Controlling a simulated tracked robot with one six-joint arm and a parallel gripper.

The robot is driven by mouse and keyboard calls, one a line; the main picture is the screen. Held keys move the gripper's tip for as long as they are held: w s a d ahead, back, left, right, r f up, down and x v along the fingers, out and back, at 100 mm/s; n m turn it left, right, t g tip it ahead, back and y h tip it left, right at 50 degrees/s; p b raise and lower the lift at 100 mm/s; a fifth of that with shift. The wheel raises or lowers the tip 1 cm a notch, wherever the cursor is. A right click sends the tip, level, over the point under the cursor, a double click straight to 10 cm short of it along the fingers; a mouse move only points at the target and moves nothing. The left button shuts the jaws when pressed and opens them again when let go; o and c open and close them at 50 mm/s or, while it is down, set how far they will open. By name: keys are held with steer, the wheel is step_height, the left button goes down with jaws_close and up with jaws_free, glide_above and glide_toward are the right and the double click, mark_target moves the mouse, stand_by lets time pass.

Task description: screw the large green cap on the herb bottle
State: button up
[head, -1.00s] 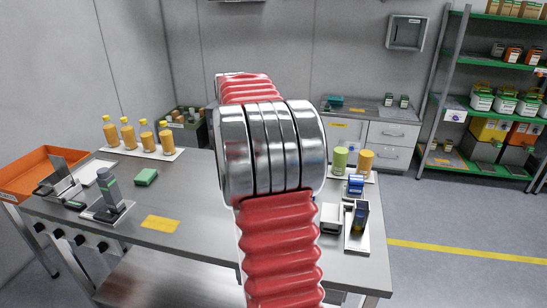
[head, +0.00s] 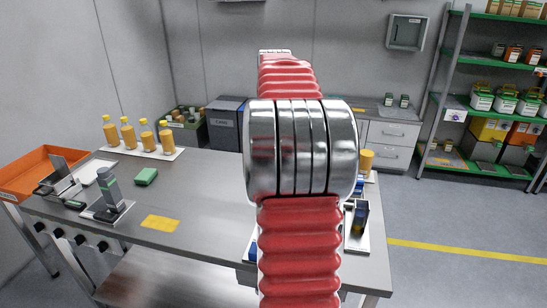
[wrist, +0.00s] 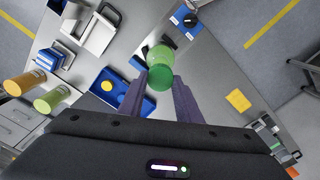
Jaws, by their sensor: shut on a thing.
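In the wrist view my gripper (wrist: 163,86) is shut on the large green cap (wrist: 160,77), a dark green round piece between its two fingertips. A lighter green bottle (wrist: 160,54), which looks like the herb bottle, shows just beyond the cap and in line with it. The cap covers part of the bottle, and I cannot tell whether the two touch or are threaded together. In the head view my arm hides the gripper, the cap and this bottle.
A blue tray (wrist: 133,103) with a yellow cap (wrist: 107,86) lies left of my fingers. An orange bottle (wrist: 25,83) and a yellow-green bottle (wrist: 50,100) stand farther left. Yellow bottles (head: 128,133) stand at the table's back left. The table's middle (head: 200,195) is clear.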

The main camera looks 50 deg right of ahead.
steer(key=shift+f, duration=2.15)
steer(key=shift+f, duration=1)
stand_by(1.9)
steer(key=m, duration=0.3)
steer(key=shift+m, duration=0.3)
steer(key=shift+s+m, duration=0.1)
steer(key=shift+m, duration=1.9)
steer(key=m, duration=0.4)
steer(key=shift+m, duration=1.7)
